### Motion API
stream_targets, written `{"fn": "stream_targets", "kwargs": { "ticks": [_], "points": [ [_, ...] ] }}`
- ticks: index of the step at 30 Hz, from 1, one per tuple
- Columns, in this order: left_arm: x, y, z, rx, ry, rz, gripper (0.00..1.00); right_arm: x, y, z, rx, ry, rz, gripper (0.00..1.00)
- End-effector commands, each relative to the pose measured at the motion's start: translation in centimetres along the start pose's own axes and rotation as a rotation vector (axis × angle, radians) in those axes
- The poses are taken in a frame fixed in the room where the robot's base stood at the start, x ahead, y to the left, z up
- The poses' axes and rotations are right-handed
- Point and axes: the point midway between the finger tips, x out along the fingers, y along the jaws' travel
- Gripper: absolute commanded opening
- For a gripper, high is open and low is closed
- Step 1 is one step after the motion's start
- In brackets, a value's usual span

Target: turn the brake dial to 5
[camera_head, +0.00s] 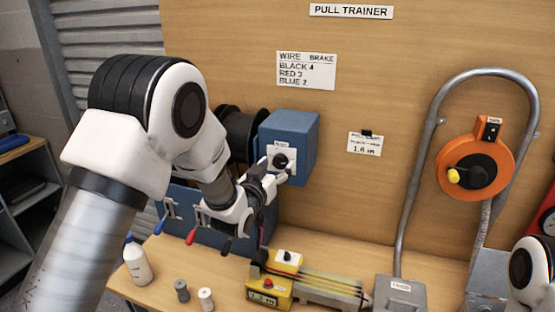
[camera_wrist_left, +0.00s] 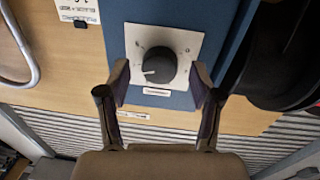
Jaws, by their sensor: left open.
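The brake dial (camera_head: 281,161) is a black knob on a white plate, on the front of a blue box (camera_head: 304,140). In the left wrist view the dial (camera_wrist_left: 157,66) shows a pale pointer mark toward the left; the scale numbers are too small to read. My left gripper (camera_head: 268,176) is right at the dial. In the left wrist view its two open fingers (camera_wrist_left: 160,84) stand on either side of the dial's lower part, with gaps between them and the knob. In the head view the gripper covers part of the plate. My right gripper is out of view.
A black spool (camera_head: 240,132) sits left of the blue box. Levers with blue, red and black handles (camera_head: 191,237) are below my left arm. A yellow device (camera_head: 268,287), a white bottle (camera_head: 138,264) and an orange reel (camera_head: 476,160) stand around. A card (camera_head: 306,70) lists brake numbers.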

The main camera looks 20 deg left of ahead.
Motion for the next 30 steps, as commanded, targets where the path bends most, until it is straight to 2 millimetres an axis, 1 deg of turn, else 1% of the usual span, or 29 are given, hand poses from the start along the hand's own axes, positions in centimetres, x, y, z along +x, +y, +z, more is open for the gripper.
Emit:
{"fn": "stream_targets", "kwargs": {
  "ticks": [3, 8, 11, 12, 13, 14, 23, 30],
  "points": [
    [0.6, 0.0, 0.0, 0.0, -0.001, 0.0, 0.65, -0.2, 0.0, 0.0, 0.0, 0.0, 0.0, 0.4],
    [0.5, 0.0, 0.1, 0.0, -0.002, 0.0, 0.65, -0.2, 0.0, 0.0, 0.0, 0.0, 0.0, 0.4],
    [0.5, 0.0, 0.1, 0.0, -0.002, 0.0, 0.33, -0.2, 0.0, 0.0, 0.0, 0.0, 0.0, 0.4],
    [0.5, 0.0, 0.1, 0.0, -0.002, 0.0, 0.19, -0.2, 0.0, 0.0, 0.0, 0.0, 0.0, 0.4],
    [0.5, 0.0, 0.1, 0.0, -0.002, 0.0, 0.08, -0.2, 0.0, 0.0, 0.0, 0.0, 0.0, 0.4],
    [0.5, 0.0, 0.1, 0.0, -0.002, -0.001, 0.04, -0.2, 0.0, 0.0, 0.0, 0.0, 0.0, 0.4],
    [0.5, 0.0, 0.2, 0.012, -0.002, 0.0, 0.04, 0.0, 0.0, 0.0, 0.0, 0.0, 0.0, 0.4],
    [0.5, 0.0, 0.3, 0.091, -0.007, 0.0, 0.04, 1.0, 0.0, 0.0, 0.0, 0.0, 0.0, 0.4]
  ]
}}
